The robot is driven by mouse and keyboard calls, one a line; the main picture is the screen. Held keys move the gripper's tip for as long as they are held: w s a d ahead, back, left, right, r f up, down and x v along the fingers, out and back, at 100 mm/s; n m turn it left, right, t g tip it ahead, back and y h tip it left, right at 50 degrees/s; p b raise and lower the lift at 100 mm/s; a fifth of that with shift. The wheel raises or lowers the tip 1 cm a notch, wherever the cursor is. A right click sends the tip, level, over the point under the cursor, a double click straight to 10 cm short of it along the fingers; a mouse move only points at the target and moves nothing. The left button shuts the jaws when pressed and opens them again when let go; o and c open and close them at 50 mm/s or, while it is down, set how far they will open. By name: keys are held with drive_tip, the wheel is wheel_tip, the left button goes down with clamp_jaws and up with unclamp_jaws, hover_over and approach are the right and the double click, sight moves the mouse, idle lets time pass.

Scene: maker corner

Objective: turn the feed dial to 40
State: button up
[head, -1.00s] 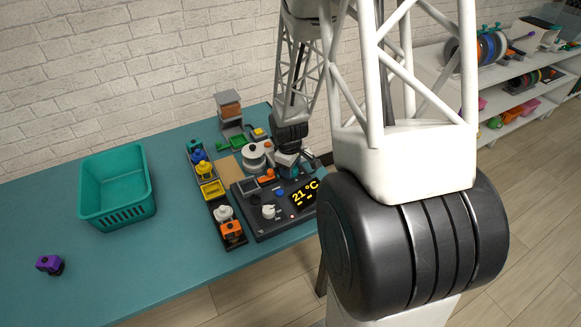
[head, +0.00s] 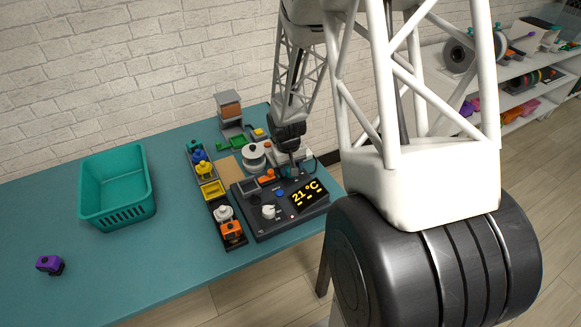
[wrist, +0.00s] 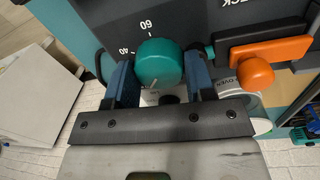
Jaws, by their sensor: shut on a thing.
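The feed dial is a round teal knob (wrist: 160,64) on a dark panel in the wrist view. My gripper (wrist: 162,82) is shut on it, one blue finger at each side. The printed numbers 60 and 40 show beside the dial, 60 above it and 40 to its upper left. A pale line shows on the knob's near side, but I cannot tell which value it points to. In the head view my gripper (head: 291,173) is at the back right of the dark control panel (head: 262,222) and mostly hides the dial.
The panel has an orange-handled slider (wrist: 258,72), a lit display (head: 304,195) reading 21 °C and a white knob (head: 268,212). A tray of small coloured parts (head: 233,244) lies left of it. A teal basket (head: 118,214) and a purple part (head: 50,264) stand farther left.

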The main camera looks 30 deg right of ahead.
drive_tip(key=m, duration=0.7)
drive_tip(key=shift+d, duration=0.1)
drive_tip(key=m, duration=0.4)
drive_tip(key=shift+d+m+g+y, duration=0.1)
drive_tip(key=shift+m+g+y, duration=0.25)
drive_tip(key=shift+m, duration=1.95)
drive_tip(key=o, duration=0.9)
drive_tip(key=shift+r, duration=0.15)
drive_tip(key=shift+w+r, duration=0.15)
drive_tip(key=shift+r, duration=1.75)
drive_tip(key=shift+w+r, duration=0.15)
drive_tip(key=shift+r, duration=1.7)
